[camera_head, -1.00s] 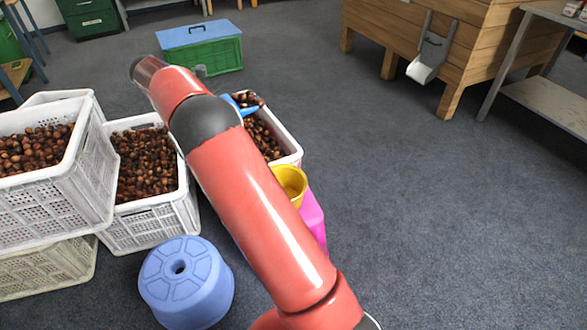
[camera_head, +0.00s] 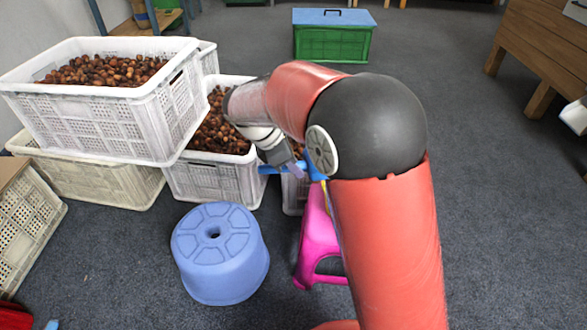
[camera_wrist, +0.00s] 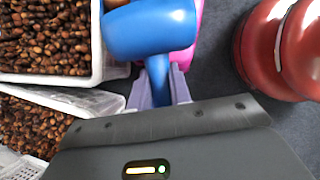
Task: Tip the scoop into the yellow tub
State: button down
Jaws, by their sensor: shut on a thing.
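The blue scoop (camera_wrist: 150,29) is held by its handle between the pale fingers of my gripper (camera_wrist: 160,88) in the wrist view. Its rounded bowl points away from the gripper; I cannot tell what is inside it. In the head view the scoop (camera_head: 317,168) is partly hidden by my arm, with my gripper (camera_head: 290,163) beside it, above the pink stool. Only a thin yellow sliver of the tub (camera_head: 325,190) shows at the arm's edge. The rest of the tub is hidden.
A pink stool (camera_head: 316,240) stands under the arm, and a blue round stool (camera_head: 217,248) to its left. White crates of chestnuts (camera_head: 110,127) are stacked at the left. A green box with a blue lid (camera_head: 332,42) stands behind.

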jog(key=shift+w+d+r+g+y+b, duration=0.15)
jog(key=shift+d+y+b, duration=0.15)
jog(key=shift+y, duration=0.25)
jog(key=shift+w+d+r+g+y+b, duration=0.15)
jog(key=shift+d+y, duration=0.15)
jog(key=shift+y, duration=0.25)
jog(key=w+d+r+g+y+p, duration=0.2)
jog(key=d+r+y+p, duration=0.3)
jog(key=d+r+y, duration=0.3)
jog(key=shift+w+d+r+g+y+p, duration=0.15)
jog(key=shift+d+r+g+y+p, duration=0.25)
jog(key=shift+r+y, duration=0.3)
jog(key=shift+a+f, duration=0.15)
